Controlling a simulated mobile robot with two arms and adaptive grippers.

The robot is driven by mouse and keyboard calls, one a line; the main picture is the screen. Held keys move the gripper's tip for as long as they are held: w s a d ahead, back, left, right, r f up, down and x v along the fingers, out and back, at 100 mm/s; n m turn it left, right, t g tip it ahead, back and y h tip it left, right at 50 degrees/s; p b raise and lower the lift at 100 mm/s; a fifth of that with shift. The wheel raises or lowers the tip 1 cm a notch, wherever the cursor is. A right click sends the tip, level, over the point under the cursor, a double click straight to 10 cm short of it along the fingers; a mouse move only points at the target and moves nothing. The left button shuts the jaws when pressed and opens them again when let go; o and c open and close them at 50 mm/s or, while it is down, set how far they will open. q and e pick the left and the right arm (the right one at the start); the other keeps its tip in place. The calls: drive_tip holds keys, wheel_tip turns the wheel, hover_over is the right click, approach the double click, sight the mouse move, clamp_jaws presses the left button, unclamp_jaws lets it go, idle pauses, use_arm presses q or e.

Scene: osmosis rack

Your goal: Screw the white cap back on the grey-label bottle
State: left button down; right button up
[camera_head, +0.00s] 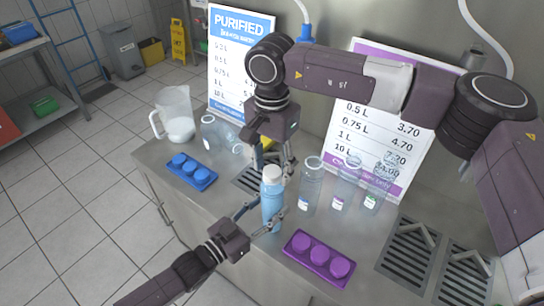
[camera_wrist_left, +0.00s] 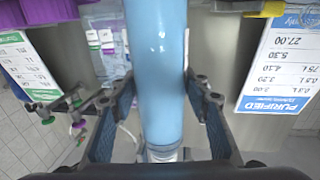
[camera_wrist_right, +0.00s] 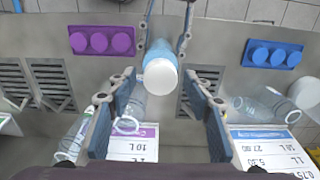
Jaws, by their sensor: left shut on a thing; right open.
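A light-blue bottle (camera_head: 271,208) stands upright at the counter's front, with a white cap (camera_head: 272,174) on its top. I see no grey label on its visible side. My left gripper (camera_head: 264,218) is shut around the bottle's body; the left wrist view shows the blue body (camera_wrist_left: 158,70) between its fingers. My right gripper (camera_head: 276,163) is open above the cap, pointing down. In the right wrist view the white cap (camera_wrist_right: 160,77) lies between its spread fingers, with gaps on both sides. How tightly the cap sits on the neck cannot be told.
Clear bottles with coloured labels (camera_head: 311,186) stand right of the blue bottle. A blue tray (camera_head: 190,172) lies left and a purple tray (camera_head: 318,259) front right, each with several caps. A clear pitcher (camera_head: 176,116) and price signs (camera_head: 240,60) stand behind. Drain grates (camera_head: 408,252) lie right.

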drive_tip(key=shift+f, duration=0.1)
drive_tip(key=c, duration=1.2)
drive_tip(key=shift+c, duration=0.2)
drive_tip(key=m, duration=2.1)
drive_tip(key=o, duration=1.4)
drive_tip(key=shift+c, duration=0.2)
